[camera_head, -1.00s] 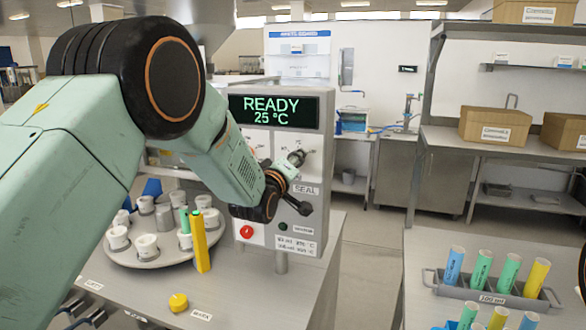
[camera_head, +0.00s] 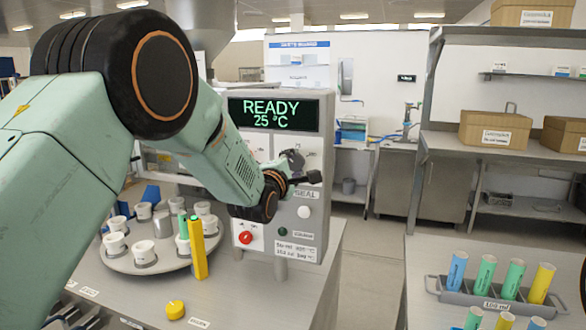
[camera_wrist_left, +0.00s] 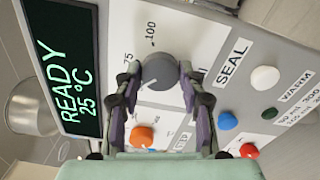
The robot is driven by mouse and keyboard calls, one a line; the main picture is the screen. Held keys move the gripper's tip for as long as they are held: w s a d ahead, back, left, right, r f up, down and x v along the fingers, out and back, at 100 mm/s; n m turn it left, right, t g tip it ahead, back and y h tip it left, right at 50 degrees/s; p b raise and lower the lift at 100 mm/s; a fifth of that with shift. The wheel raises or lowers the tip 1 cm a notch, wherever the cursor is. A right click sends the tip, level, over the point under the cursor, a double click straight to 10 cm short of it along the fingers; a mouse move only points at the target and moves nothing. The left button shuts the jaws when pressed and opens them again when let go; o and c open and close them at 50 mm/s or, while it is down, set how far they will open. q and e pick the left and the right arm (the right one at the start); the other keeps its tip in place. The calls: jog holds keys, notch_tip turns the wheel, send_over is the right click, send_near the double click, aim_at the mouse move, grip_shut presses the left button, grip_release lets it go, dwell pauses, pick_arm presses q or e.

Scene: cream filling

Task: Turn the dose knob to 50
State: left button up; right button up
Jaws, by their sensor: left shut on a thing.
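My left gripper (camera_wrist_left: 161,82) is shut on this knob, one finger on each side. In the head view my left gripper (camera_head: 298,172) is at the panel, left of and above the SEAL label, and partly hides the knob. The machine's screen (camera_head: 272,113) reads READY 25 °C. My right gripper is not seen.
An orange knob (camera_wrist_left: 142,136), a white button (camera_wrist_left: 265,78), a blue button (camera_wrist_left: 228,121) and a red button (camera_head: 245,237) are close by. A tube rack (camera_head: 490,299) stands right.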

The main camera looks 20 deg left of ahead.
pick_arm(q)
jog(key=shift+r+n, duration=0.1)
jog(key=shift+n, duration=1.5)
jog(key=o, duration=1.1)
jog(key=shift+w, duration=0.1)
jog(key=shift+o, duration=0.2)
jog(key=s, duration=1.2)
jog(key=shift+a, duration=0.2)
jog(key=shift+s, duration=0.1)
